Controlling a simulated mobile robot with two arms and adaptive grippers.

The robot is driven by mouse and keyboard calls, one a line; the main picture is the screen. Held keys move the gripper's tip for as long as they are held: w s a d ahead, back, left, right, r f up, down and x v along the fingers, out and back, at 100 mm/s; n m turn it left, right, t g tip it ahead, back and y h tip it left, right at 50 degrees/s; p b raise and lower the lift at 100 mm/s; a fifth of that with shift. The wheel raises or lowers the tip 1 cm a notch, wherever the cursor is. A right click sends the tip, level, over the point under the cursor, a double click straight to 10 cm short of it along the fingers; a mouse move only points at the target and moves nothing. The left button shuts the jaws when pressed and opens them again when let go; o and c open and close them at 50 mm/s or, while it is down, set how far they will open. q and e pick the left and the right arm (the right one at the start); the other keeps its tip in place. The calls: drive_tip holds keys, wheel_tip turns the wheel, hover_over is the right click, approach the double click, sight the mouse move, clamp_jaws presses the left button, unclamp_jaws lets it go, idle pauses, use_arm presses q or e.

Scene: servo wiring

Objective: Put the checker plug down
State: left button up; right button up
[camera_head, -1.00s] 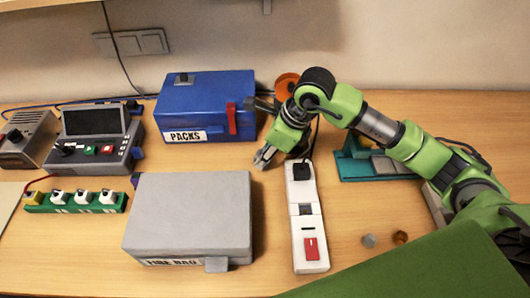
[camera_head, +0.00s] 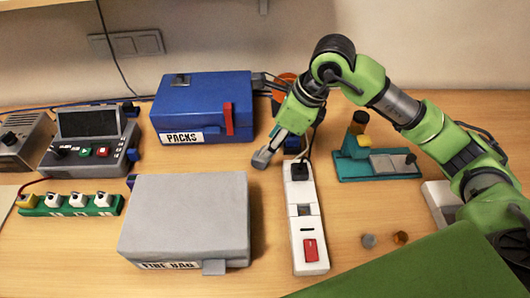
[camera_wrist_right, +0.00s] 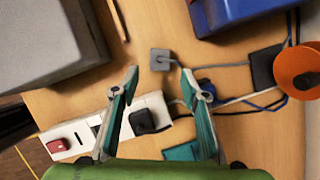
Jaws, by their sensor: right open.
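A small grey plug (camera_wrist_right: 160,60) with a cable lies on the wood tabletop in the right wrist view, just beyond my right fingertips; I take it as the checker plug. My right gripper (camera_wrist_right: 160,75) is open, with the plug ahead of the gap and nothing held. In the head view the right gripper (camera_head: 264,158) is low over the table, between the blue box and the white power strip; the plug cannot be told apart from the fingers there. A checker device with a dark screen (camera_head: 90,122) stands at left. My left gripper is not in view.
The white power strip (camera_head: 308,238) holds a black plug (camera_head: 299,171). A grey box (camera_head: 190,215) and a blue box (camera_head: 205,105) stand left of the gripper. An orange spool (camera_wrist_right: 297,72), cables and a teal fixture (camera_head: 375,168) are to the right.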

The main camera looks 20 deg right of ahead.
drive_tip(key=v, duration=0.5)
drive_tip(key=shift+d+r, duration=0.1)
drive_tip(key=shift+r, duration=0.05)
